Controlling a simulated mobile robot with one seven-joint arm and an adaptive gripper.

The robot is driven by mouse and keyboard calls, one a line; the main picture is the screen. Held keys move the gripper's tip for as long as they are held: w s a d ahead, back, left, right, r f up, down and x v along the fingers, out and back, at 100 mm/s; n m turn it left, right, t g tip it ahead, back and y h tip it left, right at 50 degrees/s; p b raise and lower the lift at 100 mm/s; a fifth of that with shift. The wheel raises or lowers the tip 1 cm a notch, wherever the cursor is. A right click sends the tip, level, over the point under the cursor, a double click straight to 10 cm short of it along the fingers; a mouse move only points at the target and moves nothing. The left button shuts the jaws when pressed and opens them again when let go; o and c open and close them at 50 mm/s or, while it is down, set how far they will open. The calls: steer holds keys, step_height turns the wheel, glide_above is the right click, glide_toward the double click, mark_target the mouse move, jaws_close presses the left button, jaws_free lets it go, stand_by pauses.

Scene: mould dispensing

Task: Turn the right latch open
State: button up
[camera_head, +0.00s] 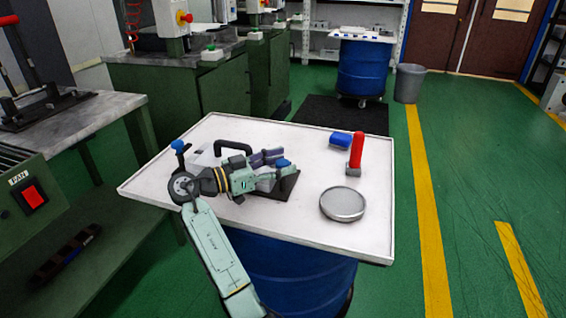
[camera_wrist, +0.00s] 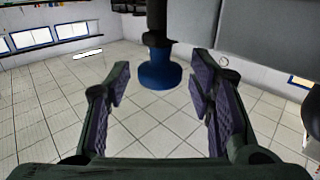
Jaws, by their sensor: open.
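The mould stands on the white table with a black arched handle (camera_head: 233,147) on top and a dark base (camera_head: 285,188). The right latch has a blue knob (camera_head: 284,163); another blue knob (camera_head: 179,146) shows at the mould's left. My gripper (camera_head: 268,157) is open, its purple-padded fingers close by the right knob. In the wrist view, a blue knob (camera_wrist: 159,77) on a dark stem sits between and beyond the open fingers (camera_wrist: 160,88). I cannot tell whether they touch it. My arm hides much of the mould in the head view.
A blue cylinder (camera_head: 341,138), a red-handled tool (camera_head: 356,151) and a round grey metal dish (camera_head: 343,204) are on the right of the white tabletop (camera_head: 300,226). The tabletop's front right is clear. A dark grey panel (camera_wrist: 258,32) fills the wrist view's upper right.

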steer(key=v, duration=1.1)
